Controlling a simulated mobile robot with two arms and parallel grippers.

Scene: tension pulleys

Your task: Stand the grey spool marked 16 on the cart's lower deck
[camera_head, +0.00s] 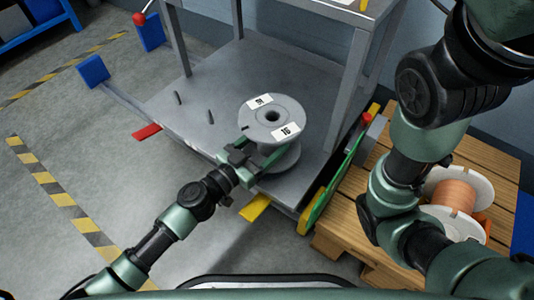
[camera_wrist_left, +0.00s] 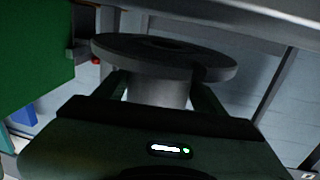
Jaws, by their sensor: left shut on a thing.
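The grey spool marked 16 (camera_head: 290,112) is upright at the cart's lower deck (camera_head: 225,75), toward its front right. Its top flange carries two white labels and a dark centre hole. My left gripper (camera_head: 262,157) is shut on the spool between its two flanges, reaching in from the front left. In the left wrist view the spool (camera_wrist_left: 165,60) stands between the fingers (camera_wrist_left: 160,95), its upper flange above them. Whether its lower flange touches the deck cannot be told. My right arm shows at the right, but its gripper is out of view.
A wooden pallet (camera_head: 465,165) at the right holds a spool of copper-coloured wire (camera_head: 455,195). Two short pegs rise from the deck left of the grey spool. Cart posts (camera_head: 355,75) stand behind it. A green and yellow panel (camera_head: 330,190) borders the deck's right side.

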